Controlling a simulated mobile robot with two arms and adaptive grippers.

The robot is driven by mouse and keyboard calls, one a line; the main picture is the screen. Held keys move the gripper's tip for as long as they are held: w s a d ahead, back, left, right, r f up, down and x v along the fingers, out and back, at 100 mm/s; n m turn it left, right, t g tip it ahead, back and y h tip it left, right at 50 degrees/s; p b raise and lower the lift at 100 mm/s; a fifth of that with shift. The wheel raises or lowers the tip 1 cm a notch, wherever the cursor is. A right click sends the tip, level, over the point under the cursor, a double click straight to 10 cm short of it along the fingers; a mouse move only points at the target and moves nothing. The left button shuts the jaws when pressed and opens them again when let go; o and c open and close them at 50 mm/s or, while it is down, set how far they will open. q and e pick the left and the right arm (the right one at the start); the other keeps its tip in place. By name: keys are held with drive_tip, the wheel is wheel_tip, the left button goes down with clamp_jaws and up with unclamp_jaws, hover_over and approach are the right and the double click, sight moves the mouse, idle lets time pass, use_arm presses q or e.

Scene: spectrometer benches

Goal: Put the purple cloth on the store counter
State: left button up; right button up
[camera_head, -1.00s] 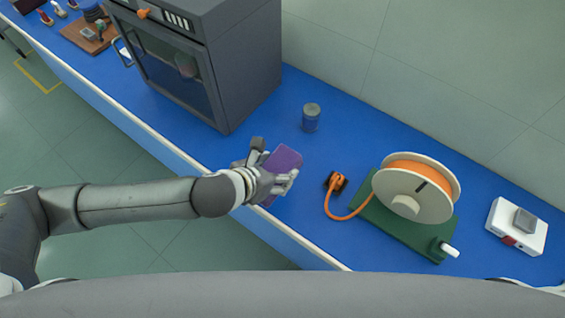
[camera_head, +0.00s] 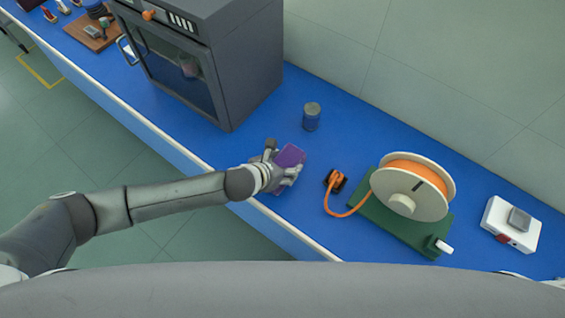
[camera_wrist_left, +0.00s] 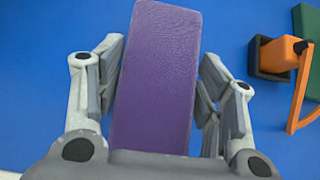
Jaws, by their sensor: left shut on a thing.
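The purple cloth (camera_head: 291,157) is a flat folded block in my left gripper (camera_head: 281,171), over the blue-topped counter (camera_head: 345,135). In the left wrist view the cloth (camera_wrist_left: 155,75) lies between the two fingers of the left gripper (camera_wrist_left: 158,95), which is shut on it. The blue counter top (camera_wrist_left: 50,60) fills the background there. I cannot tell whether the cloth touches the counter. The gripper's fingers hide part of the cloth in the head view. My right gripper is not in view.
A dark grey oven-like cabinet (camera_head: 235,65) stands left of the cloth. A small dark jar (camera_head: 312,116) is behind it. To the right are an orange plug-like piece (camera_head: 335,181), an orange cable reel (camera_head: 412,187) on a green base and a white device (camera_head: 511,225).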

use_arm(q)
drive_tip(key=shift+f, duration=0.2)
drive_tip(key=shift+f, duration=0.1)
drive_tip(key=o, duration=1.1)
drive_tip(key=shift+r, duration=0.2)
drive_tip(key=b+v, duration=0.1)
drive_tip(key=v, duration=1.1)
drive_tip(key=shift+a+f, duration=0.1)
